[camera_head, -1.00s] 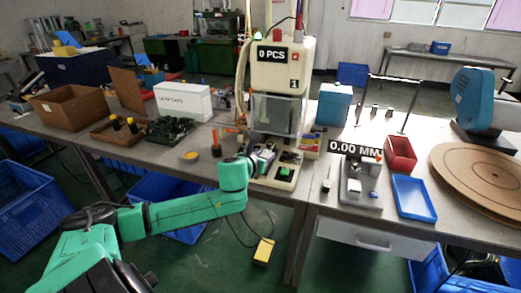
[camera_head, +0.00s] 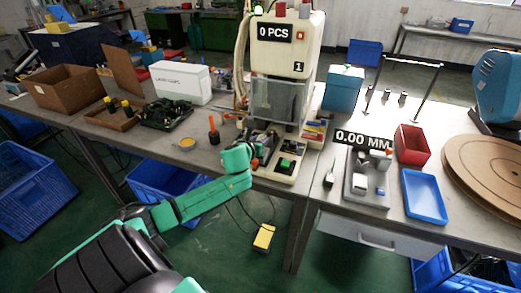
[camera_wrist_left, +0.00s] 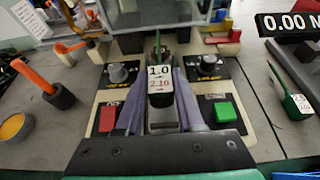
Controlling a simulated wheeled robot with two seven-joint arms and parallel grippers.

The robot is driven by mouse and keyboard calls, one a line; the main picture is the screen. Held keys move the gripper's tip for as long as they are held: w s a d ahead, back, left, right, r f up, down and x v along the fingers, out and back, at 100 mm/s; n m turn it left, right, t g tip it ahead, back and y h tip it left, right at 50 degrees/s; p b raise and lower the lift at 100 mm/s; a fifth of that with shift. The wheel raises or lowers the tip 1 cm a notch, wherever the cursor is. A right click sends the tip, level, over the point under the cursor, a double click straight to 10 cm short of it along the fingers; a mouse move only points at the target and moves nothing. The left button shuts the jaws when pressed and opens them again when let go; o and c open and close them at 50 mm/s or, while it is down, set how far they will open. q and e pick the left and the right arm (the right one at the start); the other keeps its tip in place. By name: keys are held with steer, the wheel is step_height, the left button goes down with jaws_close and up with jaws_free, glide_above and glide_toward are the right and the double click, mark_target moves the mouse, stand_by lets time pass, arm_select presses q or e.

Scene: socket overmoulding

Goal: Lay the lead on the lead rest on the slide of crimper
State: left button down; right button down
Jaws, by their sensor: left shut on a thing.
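The crimper (camera_head: 290,52) is the cream bench machine with the 0 PCS display. My left gripper (camera_head: 262,146) is over the left side of its base, low in front of the clear guard. In the left wrist view, its two purple-grey fingers (camera_wrist_left: 160,82) are shut on a slim dark thing, taken as the lead (camera_wrist_left: 160,99), with a white tag reading 1.0. A thin green part rises behind the tag, toward the guard. The lead rest and slide are hidden behind the gripper and tag; I cannot tell whether the lead touches them. My right gripper is not in view.
An orange-handled tool (camera_head: 213,131) stands left. A gauge with a 0.00 MM display (camera_head: 363,140) and a blue tray (camera_head: 424,196) are right.

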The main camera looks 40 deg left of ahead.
arm_select(q)
step_height(320, 180, down, 4)
steer(key=shift+s+r, duration=0.1)
steer(key=shift+r, duration=0.15)
steer(key=shift+f+b, duration=0.15)
steer(key=shift+b, duration=0.25)
steer(key=c, duration=0.5)
jaws_free()
steer(key=shift+r, duration=0.2)
